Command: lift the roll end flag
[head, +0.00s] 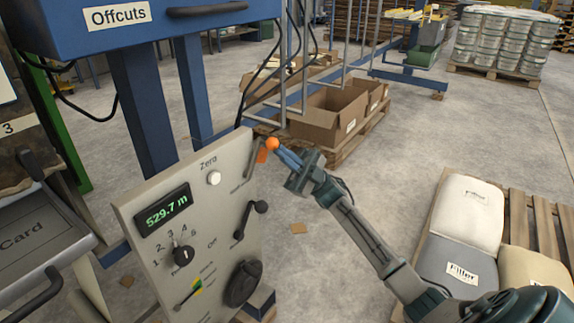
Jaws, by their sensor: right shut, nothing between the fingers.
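A grey control panel (165,225) stands at the left centre, with a green display (162,208) reading 529.7 m. At its upper right edge is a small grey lever (251,161) with a label below it. A small orange piece (261,156) shows beside this lever, and I cannot tell for sure whether it is the flag. An orange ball (272,143) is at the tips of my right gripper (281,152). The gripper is shut, with nothing seen between its fingers. I cannot tell whether the ball touches the fingertips. My left gripper is not in view.
The panel also carries a white Zero button (214,178), a numbered dial (183,255), a black crank (251,220) and a round black knob (243,283). A blue Offcuts box (215,25) hangs above. Cardboard boxes (328,112) stand behind; filler sacks (468,212) lie at right.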

